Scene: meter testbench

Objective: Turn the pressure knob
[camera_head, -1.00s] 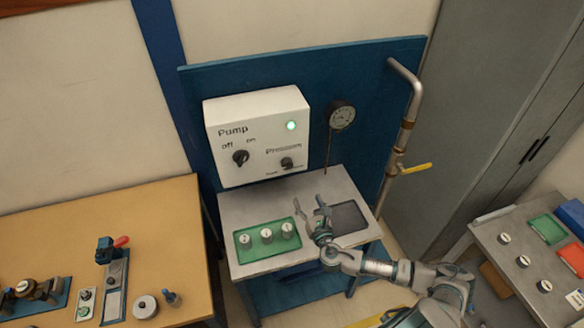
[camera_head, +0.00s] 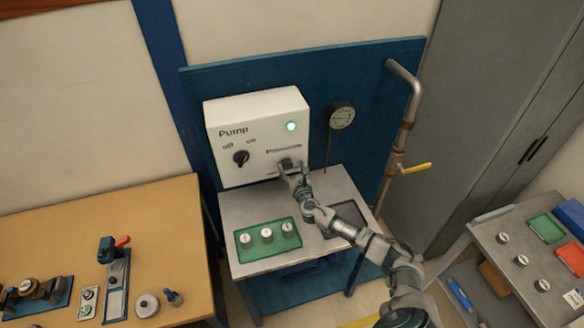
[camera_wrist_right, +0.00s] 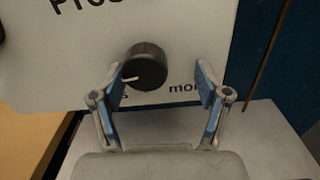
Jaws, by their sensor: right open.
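The pressure knob (camera_head: 286,162) is a small black dial at the lower right of the white pump box (camera_head: 225,177). In the right wrist view the black knob (camera_wrist_right: 146,66) has a white mark pointing left and slightly down. My right gripper (camera_head: 292,172) is in front of the knob. Part of the label under the knob is hidden by the left finger. My left gripper is not in view.
A green light (camera_head: 291,126) is lit on the box, and the off/on knob (camera_head: 241,157) is to the left. A gauge (camera_head: 342,115) and a pipe with a yellow handle (camera_head: 416,168) stand to the right. A green tray (camera_head: 248,257) with small weights lies on the bench below.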

